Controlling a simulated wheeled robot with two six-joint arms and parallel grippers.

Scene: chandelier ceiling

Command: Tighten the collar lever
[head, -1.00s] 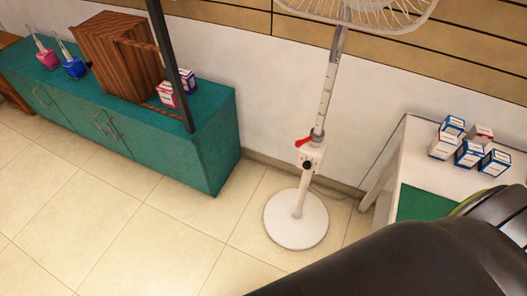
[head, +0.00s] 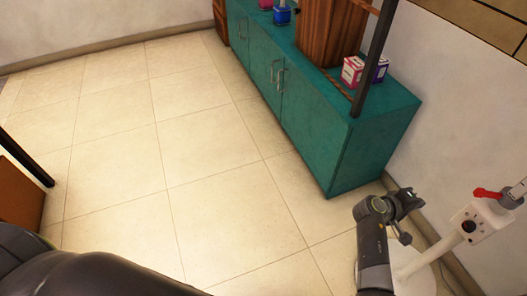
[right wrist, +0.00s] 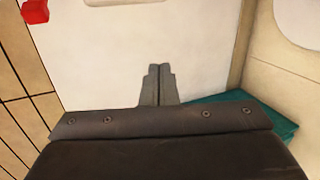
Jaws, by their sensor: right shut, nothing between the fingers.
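The white stand fan's control box (head: 490,222) is at the right edge of the head view, with a dark knob. The red collar lever (head: 487,195) sticks out to the left above it, on the collar around the pole. The fan's top is out of view. My right gripper (head: 412,199) is to the left of the lever and apart from it. In the right wrist view its fingers (right wrist: 158,84) are together with nothing between them. A red piece (right wrist: 35,11), which looks like the lever, shows at the top left there. My left gripper is not in view.
A teal cabinet (head: 345,150) stands along the wall behind my right gripper, with a wooden box (head: 330,35) and small cartons (head: 352,70) on top. The fan's round base (head: 412,275) is partly hidden by my arm. Tiled floor (head: 150,150) is open to the left.

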